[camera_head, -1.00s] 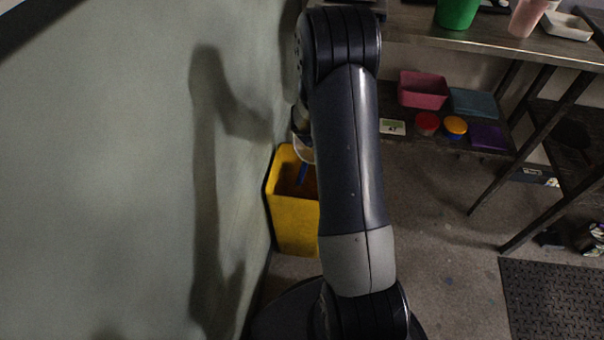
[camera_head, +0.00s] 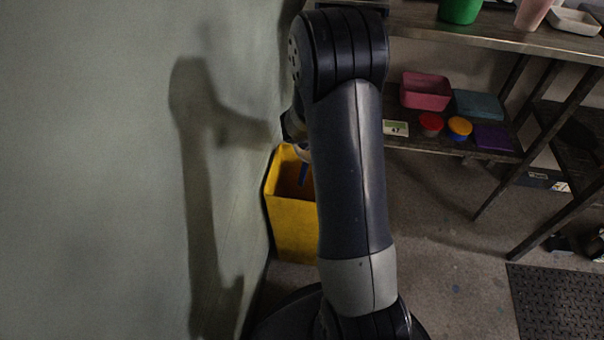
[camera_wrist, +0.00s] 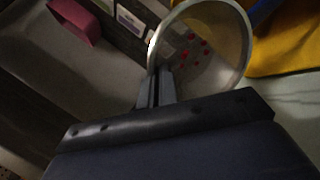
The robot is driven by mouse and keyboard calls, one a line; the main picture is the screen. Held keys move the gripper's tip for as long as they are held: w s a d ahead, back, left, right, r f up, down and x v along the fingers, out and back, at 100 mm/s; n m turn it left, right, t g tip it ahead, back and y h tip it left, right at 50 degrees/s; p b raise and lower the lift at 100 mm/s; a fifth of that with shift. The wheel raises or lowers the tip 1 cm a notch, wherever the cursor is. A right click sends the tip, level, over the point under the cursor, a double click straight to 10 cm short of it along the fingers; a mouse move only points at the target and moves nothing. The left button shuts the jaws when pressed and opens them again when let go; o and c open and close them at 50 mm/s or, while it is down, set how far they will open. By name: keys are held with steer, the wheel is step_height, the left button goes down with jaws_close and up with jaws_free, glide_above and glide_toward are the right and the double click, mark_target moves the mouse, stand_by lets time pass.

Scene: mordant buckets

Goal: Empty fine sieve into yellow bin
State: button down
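The fine sieve (camera_wrist: 246,62) shows in the wrist view as a round pale rim with mesh and several red bits inside. My gripper (camera_wrist: 160,84) is closed on the near left side of its rim. A blue piece (camera_wrist: 264,11) beside the rim looks like its handle; it also shows in the head view (camera_head: 304,174). The yellow bin (camera_head: 294,225) stands on the floor against the wall in the head view, partly behind my arm. Its yellow side (camera_wrist: 290,40) shows beyond the sieve in the wrist view. The sieve hangs near the bin's opening; the exact height is unclear.
The pale wall (camera_head: 90,170) is close on the left. A shelf table (camera_head: 470,32) stands to the right, with a green cup (camera_head: 459,10) on top and a pink tub (camera_head: 426,92) on the lower shelf. A dark mat (camera_head: 560,300) lies on the open floor.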

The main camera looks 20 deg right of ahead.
steer(key=shift+s+a+r+t+h+b, duration=0.15)
steer(key=shift+s+a+t+h+b, duration=0.25)
steer(key=shift+b, duration=1.05)
steer(key=shift+s+a+h+b, duration=0.2)
steer(key=shift+a+h+b, duration=0.25)
steer(key=shift+b, duration=0.2)
steer(key=shift+s+a+r+t+b, duration=0.1)
steer(key=shift+s+a+t+b, duration=0.05)
steer(key=shift+a+t+b, duration=0.2)
steer(key=shift+s+a+r+h+b, duration=0.1)
steer(key=shift+s+a+h+b, duration=0.25)
steer(key=shift+b, duration=0.2)
steer(key=s+a+t+h+b, duration=0.1)
steer(key=a+h+b, duration=0.1)
steer(key=b, duration=0.7)
steer(key=shift+s+t, duration=0.1)
steer(key=shift+t, duration=0.15)
steer(key=shift+s+a+t+h+b, duration=0.3)
steer(key=shift+a+t+h+b, duration=0.15)
steer(key=shift+b, duration=1.35)
steer(key=shift+s+a, duration=0.15)
steer(key=shift+a, duration=0.1)
